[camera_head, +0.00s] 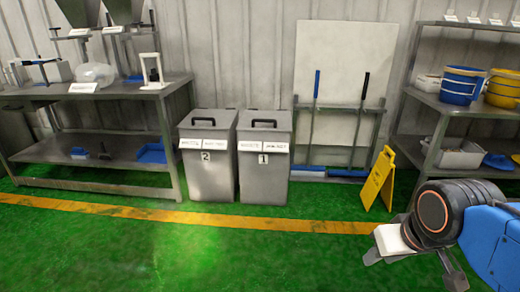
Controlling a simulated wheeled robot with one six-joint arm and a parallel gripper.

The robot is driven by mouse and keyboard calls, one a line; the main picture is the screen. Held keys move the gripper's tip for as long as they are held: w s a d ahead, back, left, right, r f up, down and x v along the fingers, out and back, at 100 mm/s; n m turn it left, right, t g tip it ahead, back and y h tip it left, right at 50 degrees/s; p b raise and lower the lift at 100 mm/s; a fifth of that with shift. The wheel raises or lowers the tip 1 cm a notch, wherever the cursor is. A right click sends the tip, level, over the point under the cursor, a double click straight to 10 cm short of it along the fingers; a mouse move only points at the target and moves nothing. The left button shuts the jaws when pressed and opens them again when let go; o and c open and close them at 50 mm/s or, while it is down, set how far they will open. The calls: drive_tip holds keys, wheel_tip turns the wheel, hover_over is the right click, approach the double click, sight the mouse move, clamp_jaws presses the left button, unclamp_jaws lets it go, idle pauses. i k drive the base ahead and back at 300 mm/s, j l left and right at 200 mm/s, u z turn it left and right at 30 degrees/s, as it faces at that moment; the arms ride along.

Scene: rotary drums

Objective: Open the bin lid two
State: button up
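Bin two (210,178) is a grey metal bin with a white label and the number 2 on its front. Its lid (207,119) is shut and has a dark handle (209,112) on top. A like bin (264,178), marked 1, stands close on its right, also with its lid shut. My gripper (413,272) is at the lower right, far from both bins and nearer to the camera. Its fingers are spread apart, with nothing seen between them.
A metal table (168,92) with lab items stands left of the bins. A board with brooms (315,90), a yellow floor sign (379,180) and a shelf (420,95) with buckets stand to the right. The green floor (200,250) in front is clear, crossed by a yellow line.

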sight(210, 114)
drive_tip(key=i+j+u, duration=0.1)
drive_tip(key=i, duration=0.3)
drive_tip(key=i+j+u, duration=0.15)
drive_tip(key=i, duration=0.25)
